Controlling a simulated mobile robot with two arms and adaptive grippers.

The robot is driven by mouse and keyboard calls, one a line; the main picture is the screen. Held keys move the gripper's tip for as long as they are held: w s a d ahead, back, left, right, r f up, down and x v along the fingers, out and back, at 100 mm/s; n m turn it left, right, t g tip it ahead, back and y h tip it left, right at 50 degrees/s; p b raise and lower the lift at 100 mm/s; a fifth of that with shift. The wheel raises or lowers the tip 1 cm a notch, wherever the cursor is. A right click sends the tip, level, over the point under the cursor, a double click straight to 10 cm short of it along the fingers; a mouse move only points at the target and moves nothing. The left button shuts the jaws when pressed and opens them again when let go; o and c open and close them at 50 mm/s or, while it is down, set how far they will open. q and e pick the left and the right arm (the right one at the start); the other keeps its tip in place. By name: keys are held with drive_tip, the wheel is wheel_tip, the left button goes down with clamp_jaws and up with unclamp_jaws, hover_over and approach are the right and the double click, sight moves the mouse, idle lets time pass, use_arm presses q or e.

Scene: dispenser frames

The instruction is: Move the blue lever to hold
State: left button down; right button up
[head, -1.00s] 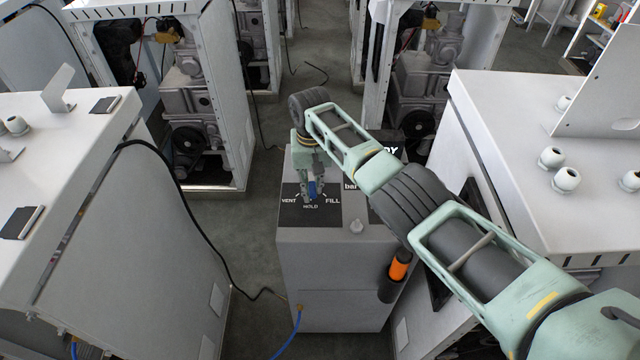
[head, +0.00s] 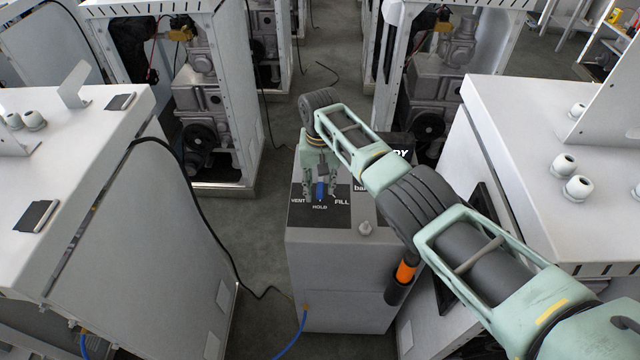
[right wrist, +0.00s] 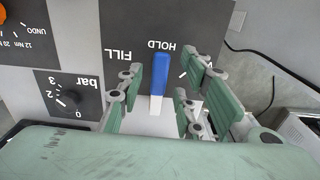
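The blue lever (head: 320,190) is on the dark dial panel on top of the grey dispenser box, and its blue tip points at the HOLD label (head: 320,207). In the right wrist view the lever (right wrist: 157,75) also lines up with HOLD, with FILL beside it; VENT is hidden there by a finger. My right gripper (head: 321,186) is open over the panel. In the right wrist view its fingers (right wrist: 162,80) stand on either side of the lever, with gaps showing between them and it. My left gripper is not in view.
A bar gauge (right wrist: 70,98) sits beside the lever panel. White cabinets stand close at left (head: 150,220) and right (head: 520,150). A black cable crosses the floor at left.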

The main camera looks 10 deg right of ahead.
sight(320, 190)
wheel_tip(320, 190, up, 12)
idle(0.7)
drive_tip(key=shift+f, duration=0.1)
idle(0.3)
